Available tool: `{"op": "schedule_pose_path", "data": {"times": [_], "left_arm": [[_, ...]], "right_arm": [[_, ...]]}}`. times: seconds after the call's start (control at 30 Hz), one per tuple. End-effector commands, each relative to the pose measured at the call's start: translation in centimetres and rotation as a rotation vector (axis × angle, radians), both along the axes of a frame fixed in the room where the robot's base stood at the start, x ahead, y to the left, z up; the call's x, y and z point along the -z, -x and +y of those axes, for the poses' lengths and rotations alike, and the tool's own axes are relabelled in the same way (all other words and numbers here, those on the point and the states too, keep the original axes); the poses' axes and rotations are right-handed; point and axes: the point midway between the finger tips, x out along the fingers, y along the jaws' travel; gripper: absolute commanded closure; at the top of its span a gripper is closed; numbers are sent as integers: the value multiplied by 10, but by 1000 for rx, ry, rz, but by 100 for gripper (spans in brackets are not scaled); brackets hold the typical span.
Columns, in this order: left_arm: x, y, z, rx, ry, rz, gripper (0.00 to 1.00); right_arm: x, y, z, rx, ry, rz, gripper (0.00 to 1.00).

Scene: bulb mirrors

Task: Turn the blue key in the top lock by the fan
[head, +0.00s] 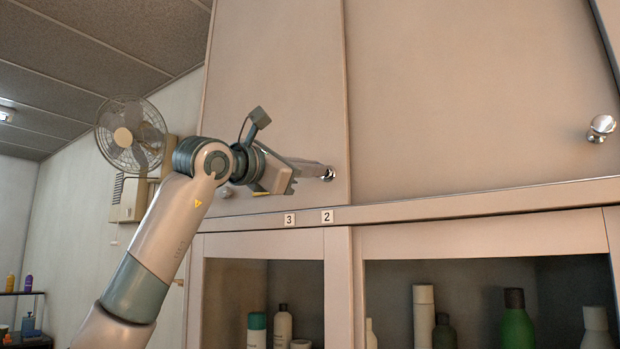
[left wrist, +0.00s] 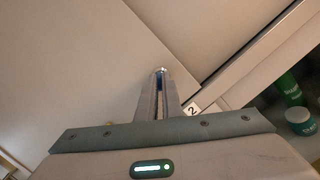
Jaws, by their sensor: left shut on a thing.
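The top lock (head: 330,174) is a shiny metal cylinder low on the tall upper cabinet door, above the label 2. My left gripper (head: 322,172) reaches to it from the left, its fingertips right at the lock. In the left wrist view the two fingers (left wrist: 160,84) are nearly together, with a small bluish piece of the blue key (left wrist: 160,81) between them near the tips. The lock's bright metal (left wrist: 160,70) shows just beyond the tips. The gripper is shut on the key, most of which the fingers hide. The key's turn angle cannot be told.
The fan (head: 128,137) hangs on the back wall at left. A round knob (head: 225,191) sits left of the lock, and another lock (head: 601,128) is at far right. Labels 3 (head: 289,219) and 2 (head: 327,216) mark the ledge. Bottles stand in the lower cabinet.

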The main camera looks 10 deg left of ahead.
Motion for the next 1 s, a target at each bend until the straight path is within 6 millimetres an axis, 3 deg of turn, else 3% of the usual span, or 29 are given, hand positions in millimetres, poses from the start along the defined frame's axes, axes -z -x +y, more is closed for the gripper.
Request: {"op": "schedule_pose_path", "data": {"times": [0.33, 0.43, 0.63, 0.67, 0.73, 1.0], "left_arm": [[0, 0, 0, -1, 40, 17, 100], [0, 0, 0, -1, 40, 17, 73], [0, 0, 0, -1, 40, 17, 72], [0, 0, 0, 0, 39, 17, 70], [0, 0, 0, 0, 39, 17, 53], [0, 0, 0, 0, 39, 17, 53]], "right_arm": [[5, 0, 0, 0, 0, 0, 69], [5, 0, 0, 0, 0, 0, 69], [5, 0, -2, -1, 2, 0, 69], [5, 0, -2, -1, 2, 0, 69], [5, 0, -3, -1, 3, -1, 69], [5, 0, -4, -2, 4, 0, 69]]}}
